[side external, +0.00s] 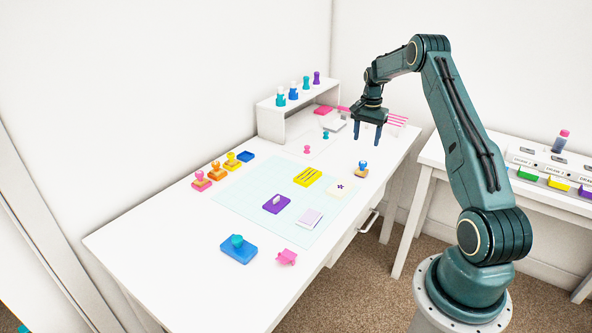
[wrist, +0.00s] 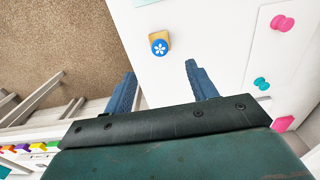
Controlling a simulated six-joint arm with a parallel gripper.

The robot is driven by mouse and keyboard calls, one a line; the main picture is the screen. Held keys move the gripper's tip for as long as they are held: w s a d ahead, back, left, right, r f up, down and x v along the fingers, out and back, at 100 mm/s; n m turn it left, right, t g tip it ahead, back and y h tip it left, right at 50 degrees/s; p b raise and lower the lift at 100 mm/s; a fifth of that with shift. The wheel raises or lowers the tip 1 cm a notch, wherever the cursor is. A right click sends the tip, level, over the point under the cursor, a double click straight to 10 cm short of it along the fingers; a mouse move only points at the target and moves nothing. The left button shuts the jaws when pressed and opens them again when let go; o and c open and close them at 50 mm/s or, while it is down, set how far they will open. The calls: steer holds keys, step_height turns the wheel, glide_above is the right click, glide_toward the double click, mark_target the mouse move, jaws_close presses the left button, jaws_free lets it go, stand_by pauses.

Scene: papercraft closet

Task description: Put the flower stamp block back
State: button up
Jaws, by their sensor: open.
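The flower stamp block (side external: 361,169) stands upright on the white desk, just right of the pale mat. It has a wooden base and a blue knob, and in the wrist view the knob top (wrist: 159,44) carries a white flower. My gripper (side external: 367,141) is open and empty above the desk, fingers pointing down, higher than the block and toward the shelf from it. In the wrist view, the block lies beyond the open fingertips (wrist: 160,71), roughly centred between them. Pink, orange and yellow stamps (side external: 215,171) stand in a row at the desk's far left.
A white shelf (side external: 270,123) with several bottles stands at the back. The pale mat (side external: 245,203) carries a yellow pad (side external: 307,176), a purple pad (side external: 276,204) and papers. A blue pad (side external: 238,251) and a pink item (side external: 287,257) lie in front. Desk around the block is clear.

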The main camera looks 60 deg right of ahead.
steer(key=a+r+n+t+h, duration=0.1)
steer(key=a+r+n, duration=0.3)
steer(key=a+r, duration=0.8)
steer(key=a+r+n+t, duration=0.2)
steer(key=a+r+n, duration=0.3)
steer(key=a+r, duration=0.75)
steer(key=s+a+r+n+t, duration=0.1)
steer(key=s+a+n, duration=0.3)
steer(key=s+a, duration=0.8)
steer(key=s+a+f+n+t+y, duration=0.1)
steer(key=s+a+f+n, duration=0.2)
steer(key=s+a+n, duration=0.2)
steer(key=s+a, duration=0.3)
steer(key=s, duration=0.1)
steer(key=shift+s+a+t, duration=0.2)
steer(key=shift+a+t, duration=0.05)
steer(key=shift+t, duration=0.05)
